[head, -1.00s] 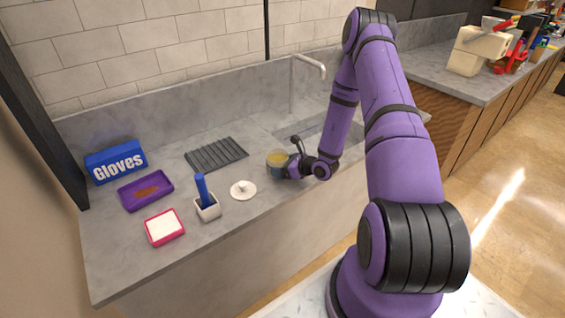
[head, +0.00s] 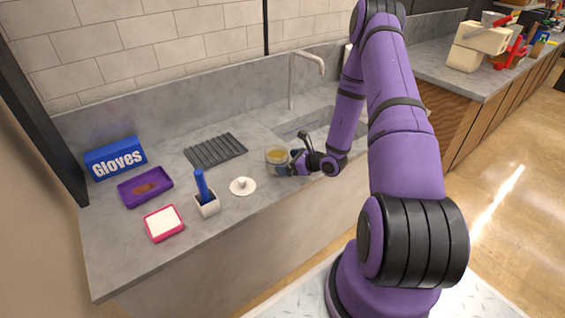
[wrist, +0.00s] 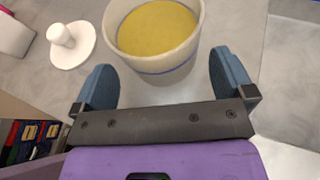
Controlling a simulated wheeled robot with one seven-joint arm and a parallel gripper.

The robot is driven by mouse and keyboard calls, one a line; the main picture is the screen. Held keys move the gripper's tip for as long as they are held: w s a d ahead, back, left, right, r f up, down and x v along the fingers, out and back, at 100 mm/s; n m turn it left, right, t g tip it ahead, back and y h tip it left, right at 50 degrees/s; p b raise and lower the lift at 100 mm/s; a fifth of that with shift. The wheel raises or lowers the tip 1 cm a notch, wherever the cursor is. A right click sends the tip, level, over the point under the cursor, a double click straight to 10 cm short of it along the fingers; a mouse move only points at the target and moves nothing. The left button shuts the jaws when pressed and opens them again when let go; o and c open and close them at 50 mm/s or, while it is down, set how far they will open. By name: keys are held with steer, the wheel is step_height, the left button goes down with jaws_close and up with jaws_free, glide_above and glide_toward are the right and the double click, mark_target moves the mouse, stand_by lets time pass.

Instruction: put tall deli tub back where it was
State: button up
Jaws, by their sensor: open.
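The tall deli tub (head: 277,158) is a pale round tub with yellow contents and a thin blue line around it. It stands upright on the grey counter, between the white round lid with a knob (head: 242,186) and the sink. In the wrist view the tub (wrist: 165,62) is at the top centre, just beyond the fingertips. My gripper (wrist: 163,72) is open, its two blue fingers apart, with bare counter between them. In the head view my gripper (head: 292,164) is low at the tub's right side.
A dark ribbed mat (head: 216,151) lies behind the lid. A white holder with a blue-handled tool (head: 206,203), a red-rimmed tray (head: 164,223), a purple tray (head: 145,187) and a blue gloves box (head: 115,158) stand to the left. The sink (head: 305,124) is behind right.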

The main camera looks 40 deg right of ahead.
steer(key=v, duration=0.8)
steer(key=shift+s+d, duration=0.1)
steer(key=shift+s, duration=0.05)
steer(key=shift+s+r, duration=0.1)
steer(key=shift+r, duration=0.1)
steer(key=s+a+r+n+g+y, duration=0.1)
steer(key=a+r+n+g+y, duration=0.15)
steer(key=a+r+n, duration=0.45)
steer(key=s+a+r+n+g+y, duration=0.1)
steer(key=a+r+n+g, duration=0.25)
steer(key=r, duration=0.65)
steer(key=s+a+r+n+g+y, duration=0.1)
steer(key=a+r+n+g+y, duration=0.1)
steer(key=a+r+n, duration=0.5)
steer(key=s+a+r+n+t+h, duration=0.1)
steer(key=s+a+r+n+h, duration=0.1)
steer(key=s+r+n+h, duration=0.9)
steer(key=s+r+n, duration=0.2)
steer(key=s+r, duration=0.6)
steer(key=s, duration=0.1)
steer(key=shift+s+a, duration=0.3)
steer(key=shift+s, duration=0.05)
